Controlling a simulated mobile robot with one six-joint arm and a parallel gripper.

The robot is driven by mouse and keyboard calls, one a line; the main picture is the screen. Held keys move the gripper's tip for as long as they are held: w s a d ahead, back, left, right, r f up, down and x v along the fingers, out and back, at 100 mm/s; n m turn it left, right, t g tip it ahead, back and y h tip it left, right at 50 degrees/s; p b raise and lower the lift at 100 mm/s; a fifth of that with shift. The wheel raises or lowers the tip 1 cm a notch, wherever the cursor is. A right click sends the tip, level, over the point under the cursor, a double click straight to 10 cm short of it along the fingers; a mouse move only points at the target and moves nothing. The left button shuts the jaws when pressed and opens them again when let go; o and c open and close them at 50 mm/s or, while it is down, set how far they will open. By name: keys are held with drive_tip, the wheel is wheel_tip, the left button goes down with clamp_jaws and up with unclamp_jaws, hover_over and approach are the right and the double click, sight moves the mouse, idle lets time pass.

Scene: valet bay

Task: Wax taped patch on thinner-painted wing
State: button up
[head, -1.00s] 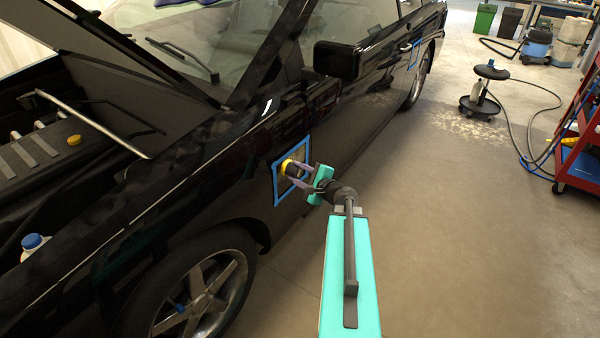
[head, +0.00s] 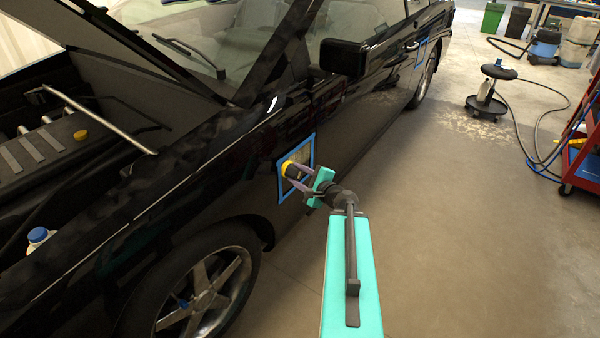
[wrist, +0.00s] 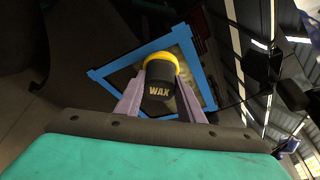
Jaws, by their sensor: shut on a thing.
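A blue-taped patch (head: 304,153) is on the black car's front wing (head: 225,180), with a paler, streaky surface inside the tape; the tape frame also shows in the wrist view (wrist: 128,62). My gripper (head: 297,177) is shut on a dark wax applicator (wrist: 159,90) marked "WAX", with a yellow pad (wrist: 161,60). In the head view the yellow pad (head: 288,169) is at the left part of the taped frame. Whether the pad touches the paint, I cannot tell. The gripper and pad hide part of the patch.
The wing mirror (head: 343,57) juts out beyond the patch. A rolling stool (head: 490,92) and red cart (head: 583,150) stand at right. The floor between is clear.

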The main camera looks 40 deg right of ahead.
drive_tip(key=shift+s+a+r+p, duration=0.15)
drive_tip(key=shift+a+p, duration=0.6)
drive_tip(key=shift+p, duration=0.45)
drive_tip(key=shift+a, duration=0.1)
drive_tip(key=shift+w+d, duration=0.3)
drive_tip(key=shift+d, duration=0.7)
drive_tip(key=shift+w+d, duration=0.25)
drive_tip(key=shift+d, duration=0.75)
drive_tip(key=shift+d, duration=0.1)
drive_tip(key=shift+d, duration=0.15)
drive_tip(key=shift+w+d, duration=0.2)
drive_tip(key=shift+d, duration=0.65)
drive_tip(key=shift+w+d, duration=0.2)
drive_tip(key=shift+d, duration=0.65)
drive_tip(key=shift+d, duration=0.1)
drive_tip(key=shift+w+d, duration=0.25)
drive_tip(key=shift+d, duration=0.65)
drive_tip(key=shift+w+d, duration=0.2)
drive_tip(key=shift+d, duration=0.7)
